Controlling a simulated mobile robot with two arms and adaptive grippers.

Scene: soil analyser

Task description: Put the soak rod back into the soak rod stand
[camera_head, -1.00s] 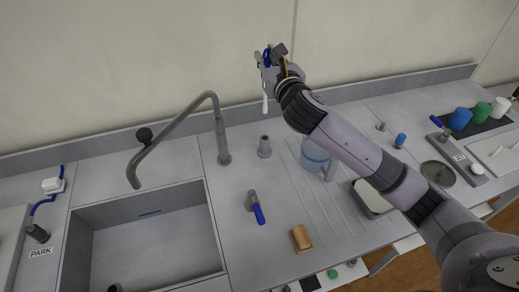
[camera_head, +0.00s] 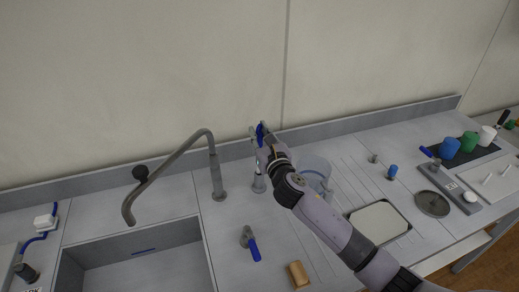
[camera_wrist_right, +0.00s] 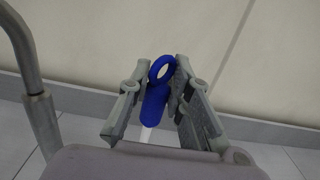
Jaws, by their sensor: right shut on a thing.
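The soak rod has a blue ring-topped handle (camera_wrist_right: 155,100) and a white shaft, seen in the right wrist view. My right gripper (camera_head: 257,132) is shut on the blue handle; its two grey fingers (camera_wrist_right: 158,92) flank it in the wrist view. The rod hangs roughly upright. The small grey cylindrical stand (camera_head: 259,186) is on the counter directly below the gripper, right of the faucet base. The rod's lower part lines up with the stand's top, but I cannot tell whether its tip is inside. My left gripper is not in view.
A curved faucet (camera_head: 214,165) and sink (camera_head: 140,270) are on the left. A clear jug (camera_head: 316,170) stands close behind my right arm. A blue-handled fitting (camera_head: 251,243), a tan block (camera_head: 298,275) and a pale tray (camera_head: 379,222) are nearer. The wall rises behind.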

